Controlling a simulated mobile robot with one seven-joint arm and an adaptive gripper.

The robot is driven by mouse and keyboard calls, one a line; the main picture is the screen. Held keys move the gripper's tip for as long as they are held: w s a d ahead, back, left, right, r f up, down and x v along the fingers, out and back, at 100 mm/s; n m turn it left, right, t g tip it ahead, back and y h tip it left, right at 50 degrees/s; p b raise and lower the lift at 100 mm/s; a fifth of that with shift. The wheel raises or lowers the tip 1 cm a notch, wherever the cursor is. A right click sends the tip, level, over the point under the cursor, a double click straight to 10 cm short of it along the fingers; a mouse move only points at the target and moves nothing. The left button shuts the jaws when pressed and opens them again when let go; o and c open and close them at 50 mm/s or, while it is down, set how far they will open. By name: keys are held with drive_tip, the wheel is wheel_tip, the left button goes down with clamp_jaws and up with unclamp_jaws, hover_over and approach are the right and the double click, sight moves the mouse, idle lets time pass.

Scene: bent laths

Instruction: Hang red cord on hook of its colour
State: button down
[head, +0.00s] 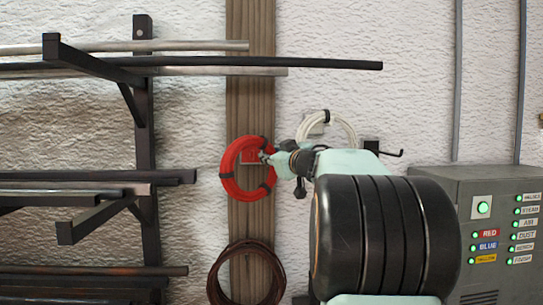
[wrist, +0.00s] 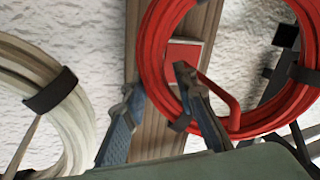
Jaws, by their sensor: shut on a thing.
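The red cord (head: 229,181) is a round coil with dark ties, held upright in front of the wooden post in the head view. My gripper (head: 268,156) is at its right side. In the wrist view the red cord (wrist: 152,45) passes between the two fingers of my gripper (wrist: 157,82), one finger inside the ring and one outside.
A white cord coil (head: 345,128) hangs on the wall to the right; it also shows in the wrist view (wrist: 77,125). A dark hook (head: 388,151) is beside it. A brown coil (head: 216,286) hangs below. A rack with bars (head: 145,100) stands left, a grey control cabinet (head: 470,190) right.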

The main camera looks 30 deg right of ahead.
drive_tip(key=shift+w+d+f, duration=0.15)
drive_tip(key=shift+w+f, duration=0.25)
drive_tip(key=shift+f, duration=0.5)
drive_tip(key=shift+w+f, duration=0.1)
drive_tip(key=shift+f, duration=0.1)
